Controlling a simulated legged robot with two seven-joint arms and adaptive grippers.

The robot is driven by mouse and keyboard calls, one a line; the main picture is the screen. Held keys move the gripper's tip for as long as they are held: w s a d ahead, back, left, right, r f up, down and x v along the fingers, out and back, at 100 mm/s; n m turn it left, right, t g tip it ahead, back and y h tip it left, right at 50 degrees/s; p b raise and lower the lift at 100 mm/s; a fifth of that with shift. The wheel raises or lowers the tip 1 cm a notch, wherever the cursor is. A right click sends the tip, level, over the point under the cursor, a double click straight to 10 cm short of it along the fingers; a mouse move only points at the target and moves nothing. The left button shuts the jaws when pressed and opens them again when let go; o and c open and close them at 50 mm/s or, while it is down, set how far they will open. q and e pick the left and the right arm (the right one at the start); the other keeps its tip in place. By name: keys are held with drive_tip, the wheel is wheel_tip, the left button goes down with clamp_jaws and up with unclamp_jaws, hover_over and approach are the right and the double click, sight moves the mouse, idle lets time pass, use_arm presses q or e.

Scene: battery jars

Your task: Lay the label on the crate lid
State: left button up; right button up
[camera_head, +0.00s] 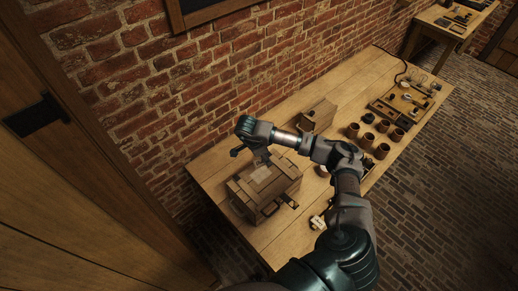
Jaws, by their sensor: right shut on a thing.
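The wooden crate (262,204) stands at the near left end of the long table, with its slatted lid on top. A small pale label (262,174) shows at the lid, just below my right gripper (262,158). My right arm reaches in from the bottom, and its gripper is over the lid's far side, shut on what looks like the label. The fingertips are small and dark, so I cannot tell whether the label touches the lid. My left gripper is not in view.
A wooden box (318,115) stands behind my right wrist. Several brown jars (367,140) and a tray of parts (391,112) are farther right. A small white object (317,222) lies near the front edge. The brick wall runs close behind the table (285,240).

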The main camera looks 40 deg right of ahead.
drive_tip(key=shift+w+a, duration=0.15)
drive_tip(key=shift+w, duration=0.2)
drive_tip(key=shift+s+f, duration=0.25)
drive_tip(key=shift+f, duration=0.9)
drive_tip(key=shift+w+d+f+b, duration=0.1)
drive_tip(key=shift+f+b, duration=0.05)
drive_tip(key=shift+f, duration=0.35)
drive_tip(key=shift+w+d+f+b, duration=0.1)
drive_tip(key=shift+f+b, duration=0.05)
drive_tip(key=shift+f, duration=0.3)
wheel_tip(320, 180, down, 2)
drive_tip(key=shift+s+a+f+b, duration=0.1)
drive_tip(key=shift+s+b, duration=0.05)
drive_tip(key=shift+b, duration=0.4)
drive_tip(key=shift+f+b, duration=0.95)
drive_tip(key=shift+f, duration=0.2)
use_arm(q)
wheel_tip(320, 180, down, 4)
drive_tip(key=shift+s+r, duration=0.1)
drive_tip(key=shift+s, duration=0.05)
